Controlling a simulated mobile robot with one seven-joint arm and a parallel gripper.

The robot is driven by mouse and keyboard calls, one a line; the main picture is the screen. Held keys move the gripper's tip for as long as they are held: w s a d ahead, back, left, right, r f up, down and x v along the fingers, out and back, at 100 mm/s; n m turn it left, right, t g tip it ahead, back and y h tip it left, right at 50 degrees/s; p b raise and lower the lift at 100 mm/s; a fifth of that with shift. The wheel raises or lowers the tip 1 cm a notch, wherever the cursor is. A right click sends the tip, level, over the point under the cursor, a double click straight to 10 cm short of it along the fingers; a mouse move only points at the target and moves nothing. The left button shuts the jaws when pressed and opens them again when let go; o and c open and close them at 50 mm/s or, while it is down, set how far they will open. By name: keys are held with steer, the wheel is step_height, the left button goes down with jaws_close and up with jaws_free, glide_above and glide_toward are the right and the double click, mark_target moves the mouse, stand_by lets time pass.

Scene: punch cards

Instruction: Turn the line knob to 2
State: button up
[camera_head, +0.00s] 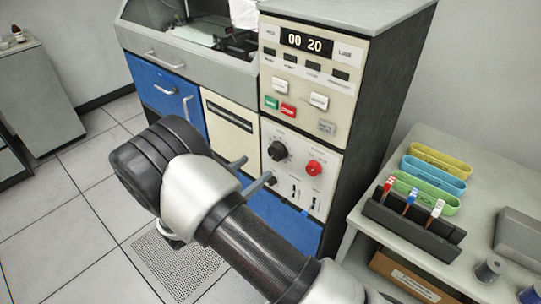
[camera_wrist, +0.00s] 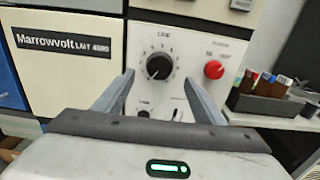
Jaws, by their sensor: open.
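The line knob (camera_wrist: 159,66) is a round black dial with a numbered scale around it, under the word LINE in the wrist view. It also shows in the head view (camera_head: 277,151), on the cream lower panel of the machine. Its pointer setting is too small to read surely. My gripper (camera_wrist: 159,82) is open and empty, with its grey fingers apart on either side of and below the knob, short of the panel. In the head view the gripper fingers (camera_head: 253,173) reach toward the panel below and left of the knob, partly hidden behind my arm.
A red knob (camera_wrist: 213,69) sits right of the line knob. Small switches are below it. The display (camera_head: 306,42) reads 00 20. A side table with a rack (camera_head: 413,232) and coloured trays (camera_head: 433,178) stands to the right. Open floor (camera_head: 60,215) lies to the left.

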mark_target(274, 153)
steer(key=x, duration=0.8)
steer(key=shift+w+d, duration=0.2)
steer(key=shift+w, duration=0.05)
steer(key=c, duration=1)
